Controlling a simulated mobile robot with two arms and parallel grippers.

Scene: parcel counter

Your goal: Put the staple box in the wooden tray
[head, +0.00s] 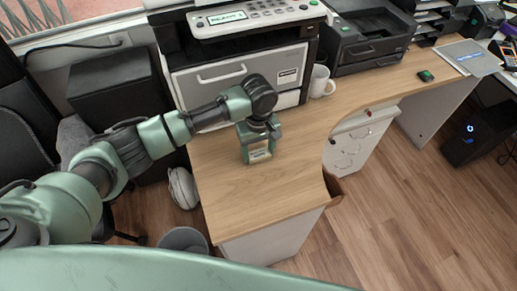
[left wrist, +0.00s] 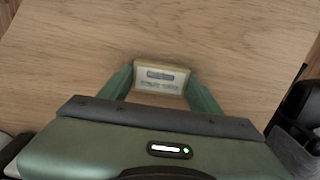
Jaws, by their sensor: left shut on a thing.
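The staple box (head: 259,155) is a small tan box with a pale printed label. My left gripper (head: 258,148) is over the wooden desk top and shut on it. In the left wrist view the staple box (left wrist: 161,78) sits between the two green fingers (left wrist: 160,92), with bare wood around it. I cannot tell whether it touches the desk. A brown wooden piece (head: 333,188) shows partly at the desk's inner edge; I cannot tell whether it is the wooden tray. My right gripper is not in view.
The wooden desk (head: 240,195) is clear around my left gripper. A small dark device (head: 425,76) lies further right.

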